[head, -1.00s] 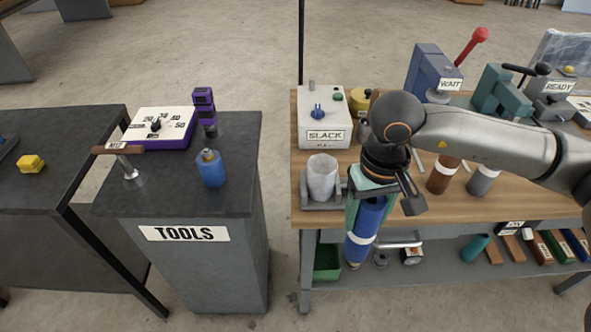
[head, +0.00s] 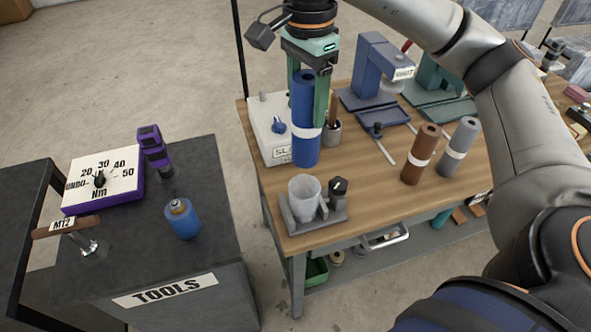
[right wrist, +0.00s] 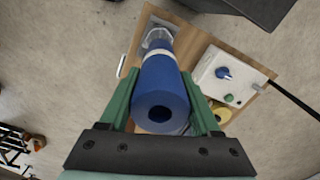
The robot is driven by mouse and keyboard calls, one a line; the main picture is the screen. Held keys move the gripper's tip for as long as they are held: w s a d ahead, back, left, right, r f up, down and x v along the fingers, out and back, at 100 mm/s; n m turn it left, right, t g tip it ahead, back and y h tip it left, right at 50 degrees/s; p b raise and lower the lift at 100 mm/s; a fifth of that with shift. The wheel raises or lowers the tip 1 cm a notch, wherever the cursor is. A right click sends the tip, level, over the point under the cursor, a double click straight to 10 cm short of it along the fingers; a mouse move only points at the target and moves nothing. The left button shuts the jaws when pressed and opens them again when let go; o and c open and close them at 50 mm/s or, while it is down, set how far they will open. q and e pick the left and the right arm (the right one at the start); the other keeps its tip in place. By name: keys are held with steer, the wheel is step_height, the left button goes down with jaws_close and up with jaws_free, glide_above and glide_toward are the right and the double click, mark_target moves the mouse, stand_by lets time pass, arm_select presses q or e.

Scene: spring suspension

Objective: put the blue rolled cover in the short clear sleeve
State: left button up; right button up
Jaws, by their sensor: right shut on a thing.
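The blue rolled cover (head: 304,110), a tube with a white band, is held upright in the air by my right gripper (head: 308,95). The green fingers are shut on its upper part. The short clear sleeve (head: 304,192), an open-topped cup shape, stands in a grey holder (head: 318,213) at the table's near left corner. The cover's lower end shows above and behind the sleeve in the head view, apart from it. In the right wrist view the cover (right wrist: 163,95) points toward the sleeve (right wrist: 158,38), which it partly hides. My left gripper is not in view.
A brown roll (head: 420,155) and a grey roll (head: 459,148) stand on the wooden table (head: 375,190). The SLACK box (head: 272,130) is behind the cover, and a blue press (head: 374,72) stands farther back. The TOOLS cabinet (head: 215,225) is at left.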

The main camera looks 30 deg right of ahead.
mark_target(306, 130)
step_height(306, 130, down, 18)
steer(key=shift+r, duration=0.15)
stand_by(0.3)
steer(key=shift+s, duration=0.1)
steer(key=o, duration=1.5)
step_height(306, 130, up, 12)
steer(key=shift+r+b, duration=0.1)
steer(key=shift+b, duration=0.3)
